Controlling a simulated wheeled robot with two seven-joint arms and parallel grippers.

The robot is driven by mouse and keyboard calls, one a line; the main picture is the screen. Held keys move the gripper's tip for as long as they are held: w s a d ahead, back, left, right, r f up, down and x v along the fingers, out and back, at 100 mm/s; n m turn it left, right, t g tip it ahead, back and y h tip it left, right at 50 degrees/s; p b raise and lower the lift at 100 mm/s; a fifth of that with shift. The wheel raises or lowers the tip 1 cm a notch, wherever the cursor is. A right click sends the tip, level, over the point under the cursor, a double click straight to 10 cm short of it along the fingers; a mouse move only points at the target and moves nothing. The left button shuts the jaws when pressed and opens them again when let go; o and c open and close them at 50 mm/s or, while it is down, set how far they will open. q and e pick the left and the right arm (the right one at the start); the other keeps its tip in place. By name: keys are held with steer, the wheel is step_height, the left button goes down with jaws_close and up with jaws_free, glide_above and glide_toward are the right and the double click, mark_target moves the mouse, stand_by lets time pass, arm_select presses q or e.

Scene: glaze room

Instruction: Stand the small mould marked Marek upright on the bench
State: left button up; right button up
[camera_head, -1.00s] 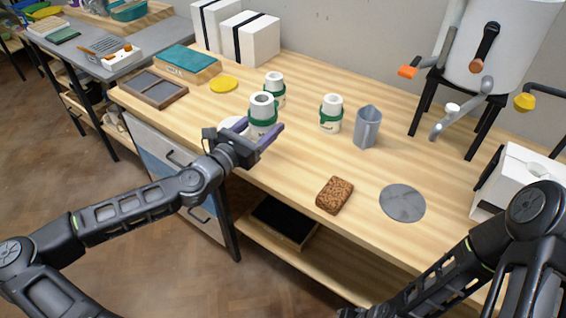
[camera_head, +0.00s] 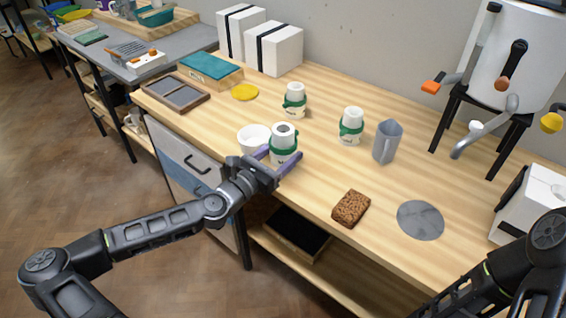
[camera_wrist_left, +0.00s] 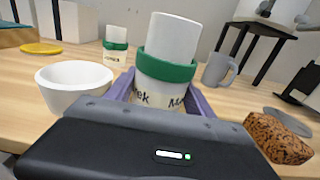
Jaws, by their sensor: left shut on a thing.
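The mould marked Marek (camera_head: 284,136) is a white cylinder with a green band. In the left wrist view the mould (camera_wrist_left: 168,68) shows parts of dark lettering, "ek" and "M", below the band. My left gripper (camera_head: 280,163) is shut on its lower part, with the purple fingers on either side. The mould is about upright at the bench's front edge. Its base is hidden by the gripper, so I cannot tell whether it touches the bench (camera_head: 315,180). Two similar banded moulds stand upright behind, one at the back (camera_head: 295,100) and one to the right (camera_head: 351,126). My right gripper is out of view.
A white bowl (camera_head: 252,138) is close to the left of the held mould. A grey jug (camera_head: 386,142), a brown sponge-like block (camera_head: 351,208) and a grey disc (camera_head: 420,220) are to the right. A yellow disc (camera_head: 245,92) lies behind left. Bare wood lies between the mould and the block.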

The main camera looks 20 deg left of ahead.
mark_target(283, 162)
arm_select(q)
steer(key=shift+f, duration=1.8)
steer(key=shift+f+b, duration=0.15)
steer(key=shift+b, duration=0.2)
steer(key=o, duration=1.7)
steer(key=shift+r, duration=0.25)
steer(key=shift+b+v, duration=0.75)
steer(key=shift+v, duration=5.25)
